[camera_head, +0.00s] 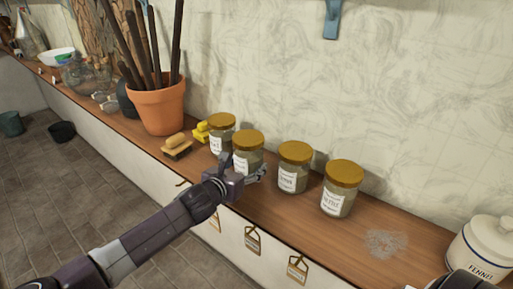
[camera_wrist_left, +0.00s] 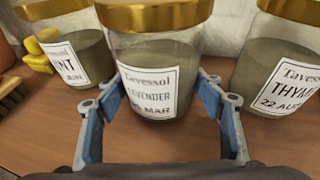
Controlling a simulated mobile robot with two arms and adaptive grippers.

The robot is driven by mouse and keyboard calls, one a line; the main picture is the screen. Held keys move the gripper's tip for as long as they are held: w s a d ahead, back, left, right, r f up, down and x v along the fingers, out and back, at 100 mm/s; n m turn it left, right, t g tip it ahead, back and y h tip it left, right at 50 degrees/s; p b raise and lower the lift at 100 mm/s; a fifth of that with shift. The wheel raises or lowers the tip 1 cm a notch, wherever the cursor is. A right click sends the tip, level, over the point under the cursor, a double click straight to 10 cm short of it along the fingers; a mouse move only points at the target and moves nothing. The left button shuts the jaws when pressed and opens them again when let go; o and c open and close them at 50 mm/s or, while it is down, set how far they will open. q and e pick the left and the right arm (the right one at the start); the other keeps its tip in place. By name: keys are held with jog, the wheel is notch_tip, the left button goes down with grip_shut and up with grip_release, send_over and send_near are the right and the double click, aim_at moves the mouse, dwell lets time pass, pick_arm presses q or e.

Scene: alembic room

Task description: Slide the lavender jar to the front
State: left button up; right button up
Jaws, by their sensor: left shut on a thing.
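The lavender jar (camera_head: 248,141) is a glass jar with a gold lid and a white label, second from the left in a row of jars on the wooden shelf. In the left wrist view the jar (camera_wrist_left: 158,62) stands upright in the middle, and its label reads "Tavessol LAVENDER". My left gripper (camera_head: 246,172) reaches it from the front, low on its body. In the left wrist view the blue-padded fingers of the gripper (camera_wrist_left: 160,98) are shut on the jar, one on each side. The jar's lower front is partly hidden in the head view.
Another jar (camera_head: 221,121) stands close on the left, the thyme jar (camera_head: 293,179) on the right, and another jar (camera_head: 343,174) beyond it. A brush (camera_head: 176,147), yellow blocks (camera_head: 201,132) and a terracotta pot (camera_head: 160,108) are left. The front shelf strip right of my gripper is clear.

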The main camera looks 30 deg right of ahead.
pick_arm(q)
jog(key=shift+s+a+f+p, duration=0.1)
jog(key=shift+s+a+p, duration=0.1)
jog(key=shift+a+p, duration=0.35)
jog(key=shift+s+a+p, duration=0.15)
jog(key=shift+a+p, duration=0.1)
jog(key=shift+a, duration=0.45)
jog(key=shift+s+a+p, duration=0.3)
jog(key=shift+a+p, duration=0.1)
jog(key=shift+a, duration=0.25)
jog(key=shift+s+a+p, duration=0.25)
jog(key=shift+a+p, duration=0.15)
jog(key=shift+a, duration=0.25)
jog(key=o, duration=0.9)
jog(key=shift+o, duration=0.2)
jog(key=shift+d, duration=0.1)
jog(key=v, duration=1.2)
